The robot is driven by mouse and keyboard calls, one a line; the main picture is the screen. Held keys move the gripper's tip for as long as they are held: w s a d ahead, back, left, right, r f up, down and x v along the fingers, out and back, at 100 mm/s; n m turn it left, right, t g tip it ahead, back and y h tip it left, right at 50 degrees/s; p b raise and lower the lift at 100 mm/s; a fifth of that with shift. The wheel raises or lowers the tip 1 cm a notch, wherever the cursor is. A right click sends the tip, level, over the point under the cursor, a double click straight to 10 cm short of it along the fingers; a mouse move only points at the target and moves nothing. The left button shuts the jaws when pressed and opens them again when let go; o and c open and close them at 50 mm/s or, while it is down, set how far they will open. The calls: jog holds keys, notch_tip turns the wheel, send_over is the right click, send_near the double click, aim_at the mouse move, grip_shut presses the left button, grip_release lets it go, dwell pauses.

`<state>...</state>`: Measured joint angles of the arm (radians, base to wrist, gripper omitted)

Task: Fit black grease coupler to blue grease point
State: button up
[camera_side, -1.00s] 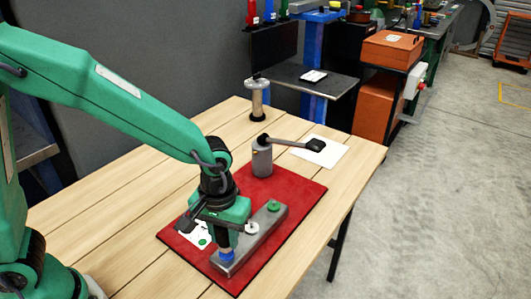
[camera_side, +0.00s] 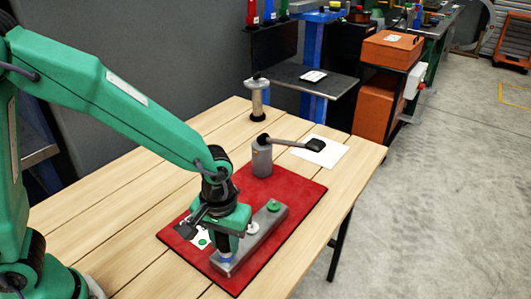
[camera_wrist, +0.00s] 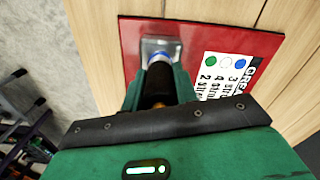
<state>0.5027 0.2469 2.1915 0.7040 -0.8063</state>
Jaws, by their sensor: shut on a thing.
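A grey metal bar (camera_side: 262,226) lies on a red mat and carries a green grease point (camera_side: 273,205), a white one (camera_side: 252,228) and a blue grease point (camera_side: 226,259) at its near end. My gripper (camera_side: 226,240) points down over the blue point. It is shut on the black grease coupler (camera_wrist: 160,76), which is mostly hidden between the green fingers. The coupler's lower end is at the blue point, which shows as a blue and pale ring in the wrist view (camera_wrist: 160,58). I cannot tell whether it is fully seated.
The red mat (camera_side: 300,193) lies on a wooden table. A card (camera_wrist: 222,75) with colored dots lies left of the bar in the side view. A grey cylinder (camera_side: 262,158) with a lever handle (camera_side: 300,143) stands at the mat's back. A post (camera_side: 257,100) stands farther back.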

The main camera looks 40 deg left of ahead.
jog(key=shift+f, duration=0.1)
jog(key=o, duration=1.1)
jog(key=shift+o, duration=0.2)
jog(key=shift+r, duration=3.9)
jog(key=shift+a+r, duration=0.1)
jog(key=s+a+r+m+t, duration=0.1)
jog(key=s+a+r, duration=0.3)
jog(key=a, duration=0.4)
jog(key=s+a+r+m+t, duration=0.2)
jog(key=s+a+r+t, duration=0.2)
jog(key=a+r, duration=0.2)
jog(key=a, duration=0.2)
jog(key=shift+s+a+t, duration=0.25)
jog(key=shift+a+t, duration=0.05)
jog(key=shift+a, duration=0.1)
